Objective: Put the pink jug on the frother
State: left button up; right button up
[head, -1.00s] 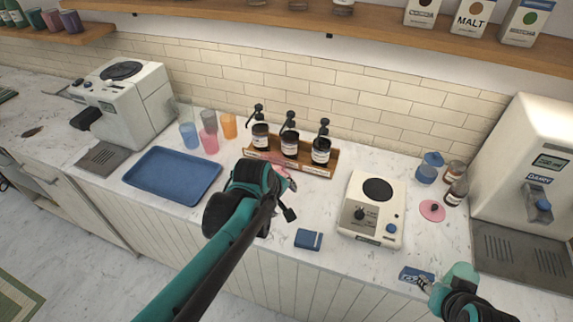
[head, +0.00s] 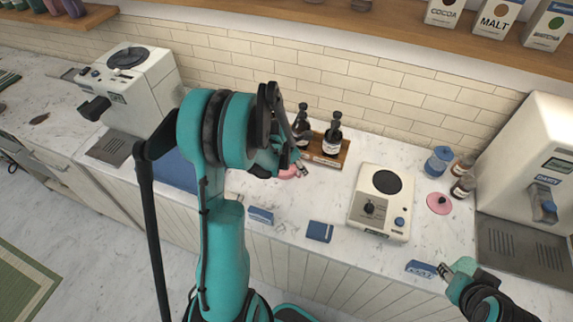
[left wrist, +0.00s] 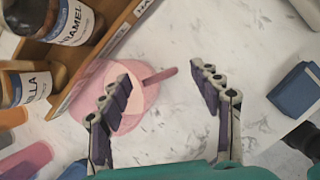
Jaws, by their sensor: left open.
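The pink jug (head: 289,174) stands on the counter by the wooden syrup rack, mostly hidden behind my left arm in the head view. In the left wrist view the jug (left wrist: 141,112) shows from above, its handle pointing right into the gap between my fingers. My left gripper (left wrist: 160,82) is open, one finger overlapping the jug's body in the picture, the other beyond the handle's end. Contact cannot be told. The cream frother (head: 382,202), with a black round plate, stands right of the jug. My right gripper (head: 452,268) is at the counter's front edge; its opening is unclear.
The wooden rack (left wrist: 87,75) with syrup bottles borders the jug closely. A pink lid (head: 440,204) and jars lie right of the frother. Small blue items (head: 320,231) lie along the front edge. A blue tray (head: 176,170) is partly hidden by my arm.

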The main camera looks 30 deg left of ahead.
pick_arm(q)
jog(key=x, duration=0.3)
jog(key=shift+r, duration=0.1)
grip_shut()
jog(key=shift+r, duration=0.15)
